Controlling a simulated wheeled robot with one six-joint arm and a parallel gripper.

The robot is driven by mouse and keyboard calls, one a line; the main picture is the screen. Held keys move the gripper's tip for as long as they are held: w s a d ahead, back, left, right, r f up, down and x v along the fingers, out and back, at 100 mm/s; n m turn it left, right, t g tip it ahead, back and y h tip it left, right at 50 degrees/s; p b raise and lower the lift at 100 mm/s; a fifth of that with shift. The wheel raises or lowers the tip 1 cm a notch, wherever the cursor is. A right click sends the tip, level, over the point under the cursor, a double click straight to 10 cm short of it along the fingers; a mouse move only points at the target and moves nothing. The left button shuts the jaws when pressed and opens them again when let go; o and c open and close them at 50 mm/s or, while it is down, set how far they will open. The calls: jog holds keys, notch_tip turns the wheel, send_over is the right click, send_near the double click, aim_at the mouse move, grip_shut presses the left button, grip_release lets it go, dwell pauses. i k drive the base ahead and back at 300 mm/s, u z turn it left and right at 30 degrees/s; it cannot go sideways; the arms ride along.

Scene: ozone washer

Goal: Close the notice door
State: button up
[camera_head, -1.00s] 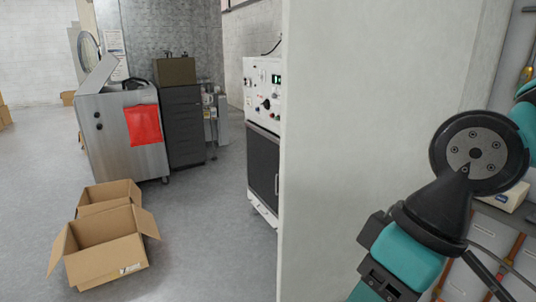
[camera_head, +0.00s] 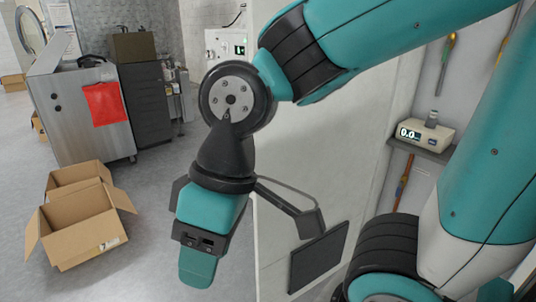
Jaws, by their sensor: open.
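A tall pale panel (camera_head: 335,150) stands upright behind my arm, and it looks like an open door leaf. I cannot tell for sure that it is the notice door, and no notice or lettering shows on it. A dark rectangular plate (camera_head: 318,257) appears in front of its lower part; I cannot tell whether it is fixed to it. My gripper (camera_head: 198,266) points down to the left of the panel, apart from it in the picture. It is open and holds nothing that I can see. My arm hides the panel's upper part.
Two open cardboard boxes (camera_head: 80,228) lie on the floor at left. A steel machine (camera_head: 75,135) with a red sheet (camera_head: 104,103) and a dark drawer cabinet (camera_head: 147,108) stand behind. A white control unit (camera_head: 226,47) stands beyond my arm. A scale (camera_head: 424,132) sits on a right shelf.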

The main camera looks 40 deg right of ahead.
aim_at(327, 150)
jog(key=u, duration=0.6)
jog(key=i, duration=2.45)
jog(key=z, duration=3.2)
jog(key=k, duration=0.25)
jog(key=u, duration=0.4)
jog(key=i, duration=0.45)
